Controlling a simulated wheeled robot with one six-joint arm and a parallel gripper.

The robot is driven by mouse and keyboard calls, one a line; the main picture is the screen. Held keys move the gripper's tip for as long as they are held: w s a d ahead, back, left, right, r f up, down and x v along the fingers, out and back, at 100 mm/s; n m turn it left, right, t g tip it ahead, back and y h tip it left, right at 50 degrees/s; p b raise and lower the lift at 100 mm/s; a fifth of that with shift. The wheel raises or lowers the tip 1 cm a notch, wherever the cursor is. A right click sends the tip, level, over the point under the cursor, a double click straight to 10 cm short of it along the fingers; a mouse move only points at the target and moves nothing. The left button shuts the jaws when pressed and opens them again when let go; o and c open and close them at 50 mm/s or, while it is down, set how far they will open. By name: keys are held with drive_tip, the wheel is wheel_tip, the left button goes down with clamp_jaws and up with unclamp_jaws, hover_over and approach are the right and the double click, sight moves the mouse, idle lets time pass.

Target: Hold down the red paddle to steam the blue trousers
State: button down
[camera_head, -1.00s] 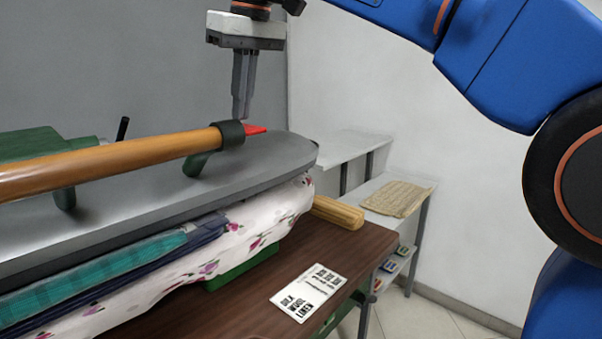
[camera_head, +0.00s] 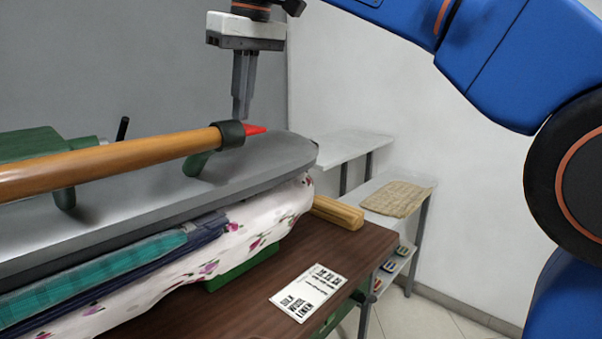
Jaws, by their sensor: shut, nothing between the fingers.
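The red paddle (camera_head: 256,130) sticks out at the right end of the wooden handle (camera_head: 110,155), by a dark collar, above the grey upper plate of the press (camera_head: 240,168). My gripper (camera_head: 241,117) points straight down with its fingers together and empty. Its tips are at the paddle's near-left side, just above or behind the collar; I cannot tell whether they touch the paddle. Dark blue cloth, seemingly the blue trousers (camera_head: 207,231), shows as a thin edge under the plate, with a teal plaid cloth (camera_head: 95,275) beside it. Most of the trousers is hidden.
A white floral cover (camera_head: 265,222) lies under the plate. A card with printed words (camera_head: 308,292) and a wooden block (camera_head: 338,212) are on the brown table (camera_head: 235,310). White shelves (camera_head: 340,146) stand behind, with a woven mat (camera_head: 398,198). The air right of my gripper is clear.

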drive_tip(key=shift+s+d+x, duration=0.1)
drive_tip(key=shift+d+x, duration=0.05)
drive_tip(key=shift+x, duration=0.65)
drive_tip(key=shift+s+d+x, duration=0.15)
drive_tip(key=shift+x, duration=0.65)
idle(4.2)
drive_tip(key=shift+w+a+v, duration=0.15)
drive_tip(key=shift+a+v, duration=0.05)
drive_tip(key=shift+v, duration=0.9)
drive_tip(key=shift+w+a+v, duration=0.2)
drive_tip(key=shift+v, duration=0.95)
drive_tip(key=shift+w+a+v, duration=0.15)
drive_tip(key=shift+a+v, duration=0.05)
drive_tip(key=shift+v, duration=0.9)
drive_tip(key=shift+r, duration=0.2)
